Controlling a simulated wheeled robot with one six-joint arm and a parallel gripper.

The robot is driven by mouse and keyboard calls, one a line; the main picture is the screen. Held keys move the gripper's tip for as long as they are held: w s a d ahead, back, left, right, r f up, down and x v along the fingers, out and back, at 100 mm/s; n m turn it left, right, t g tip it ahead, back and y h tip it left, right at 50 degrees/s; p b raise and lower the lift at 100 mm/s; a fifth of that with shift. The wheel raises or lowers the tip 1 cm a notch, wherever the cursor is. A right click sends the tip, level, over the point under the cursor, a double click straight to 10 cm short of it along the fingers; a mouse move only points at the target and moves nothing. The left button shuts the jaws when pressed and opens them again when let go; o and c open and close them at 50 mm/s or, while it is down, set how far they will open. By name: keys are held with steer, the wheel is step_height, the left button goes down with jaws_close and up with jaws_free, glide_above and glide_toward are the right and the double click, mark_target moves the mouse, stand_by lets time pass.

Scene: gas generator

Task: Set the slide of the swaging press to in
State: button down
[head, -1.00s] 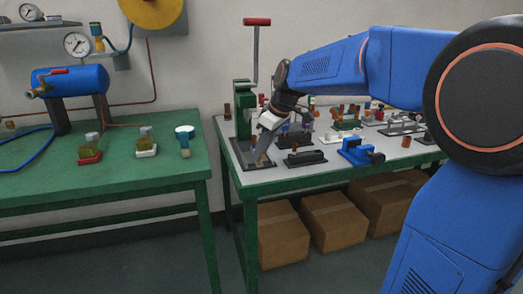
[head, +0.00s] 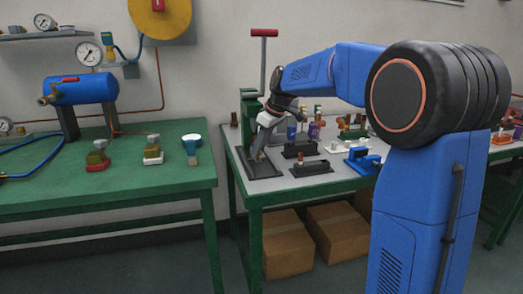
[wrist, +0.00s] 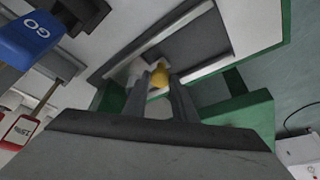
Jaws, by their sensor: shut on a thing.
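The swaging press (head: 249,108) stands at the left end of the grey-topped table, a green body with a tall lever and a red handle. Its dark base plate (head: 264,182) lies in front of it. My gripper (head: 258,158) points down over this plate. In the wrist view, my gripper (wrist: 160,82) is shut on a small yellow knob (wrist: 160,74). A dark plate with pale rails (wrist: 190,45) lies behind the knob. The fingers partly hide the knob, and I cannot tell the slide's exact position.
A blue clamp (head: 362,159) and dark fixtures (head: 312,167) stand right of my gripper. A purple container (head: 314,131) is behind them. A blue GO-marked piece (wrist: 42,32) is close in the wrist view. The green bench (head: 100,182) is left, across a gap.

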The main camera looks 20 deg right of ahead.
steer(key=shift+w+r, duration=0.15)
steer(key=shift+w, duration=0.05)
steer(key=c, duration=1.5)
jaws_free()
steer(key=shift+w, duration=0.1)
steer(key=v, duration=1.7)
steer(key=shift+s, duration=0.3)
steer(key=s+f+m+h, duration=0.1)
steer(key=s+f+m, duration=0.2)
steer(key=s+f, duration=0.6)
steer(key=s+d+f+m+t+h, duration=0.1)
steer(key=s+f+m, duration=0.2)
steer(key=s+f, duration=0.6)
steer(key=s+f+m+h, duration=0.1)
steer(key=s+f+m, duration=0.2)
steer(key=s+f, duration=0.6)
steer(key=shift+s+d+t, duration=0.2)
steer(key=shift+s, duration=2.95)
steer(key=shift+s+d+t, duration=0.2)
steer(key=shift+s, duration=2.95)
